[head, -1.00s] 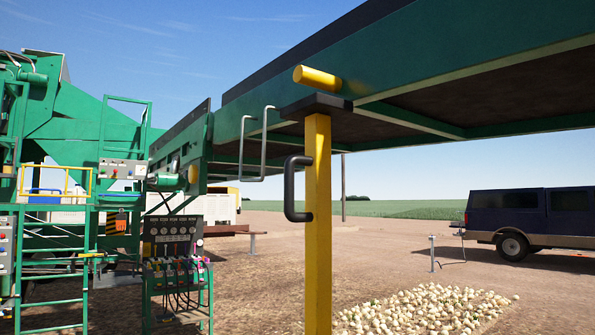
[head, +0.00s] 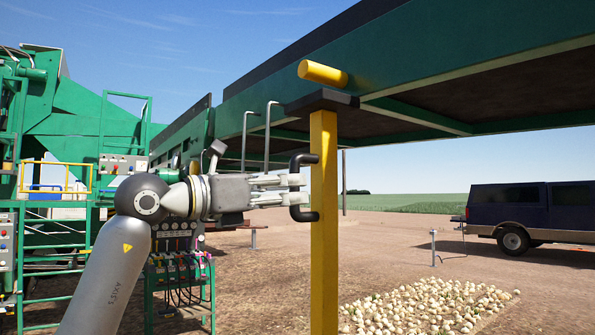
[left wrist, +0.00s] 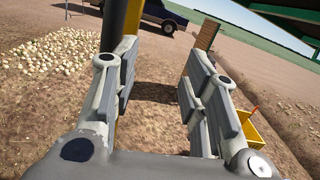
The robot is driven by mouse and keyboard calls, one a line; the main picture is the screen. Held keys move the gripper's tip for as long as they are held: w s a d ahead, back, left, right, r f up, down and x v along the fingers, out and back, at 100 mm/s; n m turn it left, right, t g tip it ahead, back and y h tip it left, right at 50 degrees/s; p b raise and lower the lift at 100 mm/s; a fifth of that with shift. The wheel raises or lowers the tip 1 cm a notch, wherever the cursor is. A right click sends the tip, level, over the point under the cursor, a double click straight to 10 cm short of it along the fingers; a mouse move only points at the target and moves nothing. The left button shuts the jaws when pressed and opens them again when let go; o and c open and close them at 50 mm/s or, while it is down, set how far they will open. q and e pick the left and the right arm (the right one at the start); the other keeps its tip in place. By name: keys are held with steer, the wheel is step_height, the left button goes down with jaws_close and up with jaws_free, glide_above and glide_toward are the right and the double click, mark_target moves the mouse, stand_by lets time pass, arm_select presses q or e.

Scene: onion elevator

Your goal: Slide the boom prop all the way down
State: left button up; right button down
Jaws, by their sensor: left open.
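The boom prop is an upright yellow post (head: 324,225) with a black top plate (head: 322,101) at the underside of the green boom (head: 420,75). A black handle (head: 300,160) sticks out from the post's left side. My left gripper (head: 292,189) is open at the handle, its fingers pointing right and overlapping the handle's lower half. In the left wrist view the fingers (left wrist: 160,75) stand apart with only ground showing between them. There the handle (left wrist: 112,25) and post (left wrist: 131,18) show behind the left finger, partly hidden. My right gripper is out of view.
A yellow peg (head: 323,74) sticks out of the boom above the post. Grey bent bars (head: 267,135) hang left of it. A control stand with levers (head: 180,265) is behind my arm. Onions (head: 430,305) lie on the ground at right, and a dark truck (head: 535,212) stands beyond.

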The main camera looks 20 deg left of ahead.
mark_target(291, 170)
arm_select(q)
steer(key=s+a+r+n+t+y, duration=0.1)
steer(key=s+a+r+y, duration=0.1)
steer(key=a+r+y, duration=0.3)
steer(key=shift+h, duration=0.7)
steer(key=p+x, duration=0.1)
steer(key=x, duration=0.2)
steer(key=p+x, duration=0.2)
steer(key=x, duration=0.1)
steer(key=p+x, duration=0.2)
steer(key=x, duration=0.2)
steer(key=shift+w+a+f, duration=0.2)
steer(key=shift+w+a, duration=0.1)
steer(key=shift+a, duration=0.05)
steer(key=shift+w+d+f, duration=0.15)
steer(key=shift+w+d, duration=0.05)
steer(key=shift+w, duration=0.25)
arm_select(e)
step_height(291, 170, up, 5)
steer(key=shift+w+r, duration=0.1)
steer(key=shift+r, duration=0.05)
arm_select(q)
steer(key=shift+s, duration=0.1)
jaws_close()
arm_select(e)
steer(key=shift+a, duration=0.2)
